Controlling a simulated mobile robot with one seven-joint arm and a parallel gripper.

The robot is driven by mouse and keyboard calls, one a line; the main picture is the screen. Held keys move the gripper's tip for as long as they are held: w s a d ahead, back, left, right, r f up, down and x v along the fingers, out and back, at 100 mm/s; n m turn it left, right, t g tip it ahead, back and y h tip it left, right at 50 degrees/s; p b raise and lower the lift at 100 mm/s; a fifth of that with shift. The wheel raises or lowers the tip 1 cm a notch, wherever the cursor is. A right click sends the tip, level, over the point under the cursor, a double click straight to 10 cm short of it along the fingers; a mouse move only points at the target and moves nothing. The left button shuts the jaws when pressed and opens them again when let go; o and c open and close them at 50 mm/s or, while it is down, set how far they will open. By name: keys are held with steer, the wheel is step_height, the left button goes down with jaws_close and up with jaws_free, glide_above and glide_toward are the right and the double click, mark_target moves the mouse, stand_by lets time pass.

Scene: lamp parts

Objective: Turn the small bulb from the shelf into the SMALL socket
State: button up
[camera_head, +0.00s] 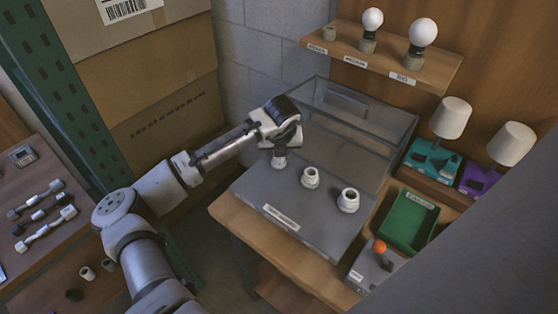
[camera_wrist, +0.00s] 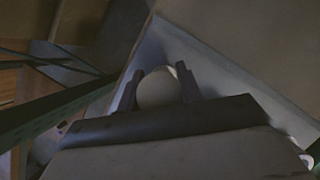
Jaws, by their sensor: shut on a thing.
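My gripper (camera_head: 284,142) is over the leftmost white socket (camera_head: 279,162) on the grey test board (camera_head: 255,190). In the wrist view, my gripper (camera_wrist: 160,85) is shut on a pale round bulb (camera_wrist: 158,90), with one finger on each side. The bulb is hidden in the head view, and whether its base touches the socket cannot be told. Two more white sockets, a middle one (camera_head: 310,178) and a larger one (camera_head: 348,200), stand to the right and are empty. On the shelf (camera_head: 440,73), the left holder (camera_head: 329,34) is empty.
A medium bulb (camera_head: 372,19) and a large bulb (camera_head: 422,32) stand on the shelf. A clear cover (camera_head: 350,120) stands behind the sockets. A green tray (camera_head: 408,222), an orange-knobbed box (camera_head: 380,247) and two lamps (camera_head: 450,117) are at right. Cardboard boxes (camera_head: 165,120) rise behind my arm.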

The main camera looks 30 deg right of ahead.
steer(key=m+h, duration=0.1)
steer(key=m, duration=0.2)
steer(key=shift+w+m+g, duration=0.15)
steer(key=shift+m+g, duration=0.25)
steer(key=o, duration=0.9)
steer(key=b+v, duration=0.3)
steer(key=v, duration=1.1)
steer(key=shift+f, duration=0.1)
